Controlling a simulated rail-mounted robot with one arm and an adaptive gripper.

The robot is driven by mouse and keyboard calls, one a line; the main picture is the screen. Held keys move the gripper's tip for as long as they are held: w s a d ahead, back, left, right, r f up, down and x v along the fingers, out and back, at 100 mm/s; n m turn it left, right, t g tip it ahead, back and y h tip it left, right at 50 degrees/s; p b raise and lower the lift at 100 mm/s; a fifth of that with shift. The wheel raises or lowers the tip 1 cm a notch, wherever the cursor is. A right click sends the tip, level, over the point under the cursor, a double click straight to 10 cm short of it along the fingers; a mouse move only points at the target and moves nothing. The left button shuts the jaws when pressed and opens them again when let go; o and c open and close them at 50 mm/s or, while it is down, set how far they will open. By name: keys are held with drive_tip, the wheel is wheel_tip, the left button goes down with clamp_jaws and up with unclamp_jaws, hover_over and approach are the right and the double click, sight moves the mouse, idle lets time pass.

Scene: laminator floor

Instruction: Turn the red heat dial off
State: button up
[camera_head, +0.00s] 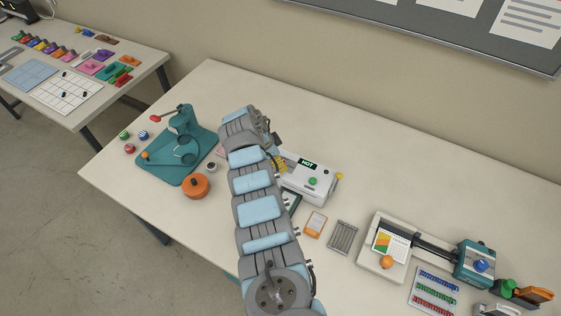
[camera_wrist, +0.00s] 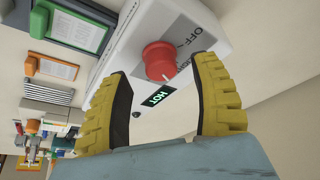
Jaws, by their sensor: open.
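The red heat dial (camera_wrist: 158,62) sits on the white laminator (camera_wrist: 205,25), which fills the upper middle of the wrist view. A white pointer mark shows on the dial, and OFF is printed on the panel beside it.
A teal machine (camera_head: 178,155) and an orange round container (camera_head: 196,186) stand left of my arm. An orange-framed card (camera_head: 315,223), a grey slotted tray (camera_head: 345,236) and a paper trimmer (camera_head: 375,262) lie to the right. The table behind the laminator is clear.

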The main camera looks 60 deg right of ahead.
drive_tip(key=shift+x, duration=1.1)
drive_tip(key=shift+f, duration=0.1)
clamp_jaws()
